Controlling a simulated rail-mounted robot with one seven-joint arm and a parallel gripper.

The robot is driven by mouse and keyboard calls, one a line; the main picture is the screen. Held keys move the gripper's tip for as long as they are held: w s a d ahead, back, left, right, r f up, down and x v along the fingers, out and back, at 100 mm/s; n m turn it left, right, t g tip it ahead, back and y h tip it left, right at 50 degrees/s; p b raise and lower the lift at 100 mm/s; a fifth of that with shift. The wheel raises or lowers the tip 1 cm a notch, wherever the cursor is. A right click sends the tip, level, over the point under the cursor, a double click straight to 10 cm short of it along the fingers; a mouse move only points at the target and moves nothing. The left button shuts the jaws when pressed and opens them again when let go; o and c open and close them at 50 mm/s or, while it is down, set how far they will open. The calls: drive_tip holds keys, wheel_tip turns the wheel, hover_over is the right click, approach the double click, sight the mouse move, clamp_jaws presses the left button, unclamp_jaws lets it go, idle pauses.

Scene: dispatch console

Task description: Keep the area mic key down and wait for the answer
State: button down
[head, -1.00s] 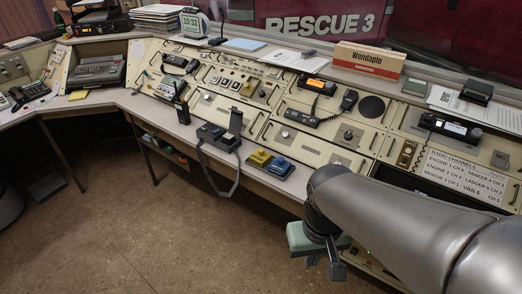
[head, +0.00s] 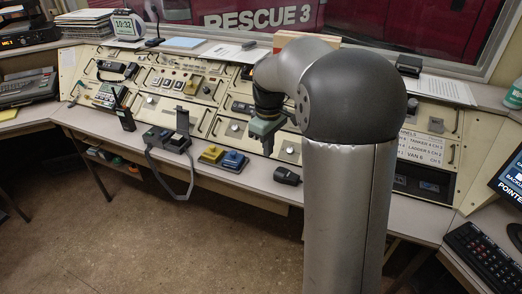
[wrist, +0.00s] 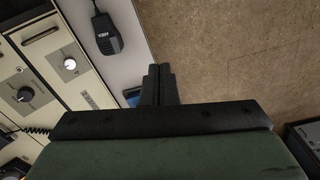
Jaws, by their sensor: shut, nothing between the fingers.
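A black hand-held piece with a small white label (wrist: 105,36) lies on the desk ledge in the wrist view; the label is too small to read surely. It shows near the desk's front edge in the head view (head: 287,176). I cannot tell whether it is the area mic. A yellow block (head: 210,155) and a blue block (head: 234,161) sit left of it; part of the blue one shows in the wrist view (wrist: 132,94). My gripper (wrist: 160,68) is shut and empty, apart from the black piece. It hangs over the console in the head view (head: 268,147).
A grey unit with a strap (head: 166,139) and an upright black radio (head: 126,119) stand farther left on the ledge. A keyboard (head: 487,258) and monitor are at the right. My arm hides the console's middle right. The floor (head: 200,240) in front is clear.

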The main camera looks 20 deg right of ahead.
sight(279, 173)
drive_tip(key=w+d+f+n, duration=0.2)
drive_tip(key=w+d+f, duration=0.1)
drive_tip(key=w+d, duration=0.4)
drive_tip(key=shift+w+d+n, duration=0.3)
drive_tip(key=shift+w+d, duration=0.1)
drive_tip(key=shift+w, duration=0.05)
drive_tip(key=shift+f, duration=0.15)
wheel_tip(279, 173, down, 14)
drive_tip(key=shift+r, duration=0.1)
